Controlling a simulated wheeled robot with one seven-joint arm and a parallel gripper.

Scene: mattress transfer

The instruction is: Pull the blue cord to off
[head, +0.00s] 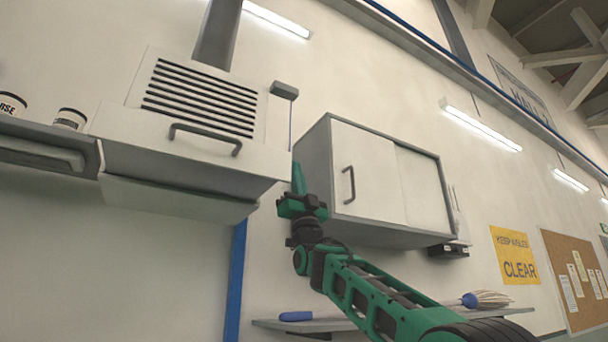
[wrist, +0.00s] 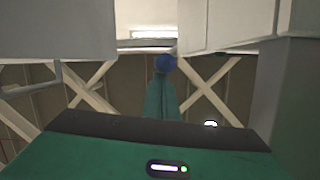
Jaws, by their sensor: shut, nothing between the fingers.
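A thin cord (head: 291,125) hangs from a small dark grey box (head: 285,90) on the wall, between the vented white hood and the white cabinet. Its lower end is hidden or too small to make out in the head view. In the wrist view a round blue knob (wrist: 165,63) shows straight beyond my fingertips; its cord cannot be made out there. My gripper (head: 298,168) points up below the cord, in the gap between hood and cabinet. In the wrist view my gripper (wrist: 161,85) is shut and empty. Whether the fingertips touch the knob, I cannot tell.
The vented hood (head: 190,140) with a dark handle is close on the left. The white sliding-door cabinet (head: 375,175) is close on the right. A low shelf (head: 350,322) holds a blue-handled brush. A shelf with cups (head: 70,118) is at far left.

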